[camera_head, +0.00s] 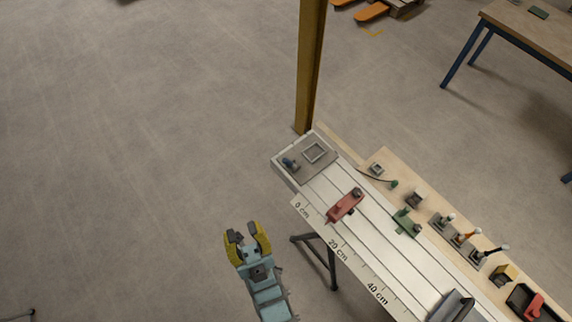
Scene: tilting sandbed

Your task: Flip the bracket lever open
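My gripper (247,236) is at the lower middle, over the floor and left of the bench. Its two yellow fingers stand apart with nothing seen between them. A red bracket-like piece (345,206) with a dark knob at one end lies across the pale slotted bed (363,233), near the 0 to 20 cm part of the scale. A smaller green piece (408,223) with a dark knob sits further right on the bed. I cannot tell which of the two is the bracket with the lever, or how a lever stands. My gripper is apart from both.
A ruler strip (348,259) runs along the bed's near edge. Several small fixtures with knobs stand on the wooden board (386,160) behind it. A yellow post (309,70) rises at the far end. A grey block (455,306) stands lower right.

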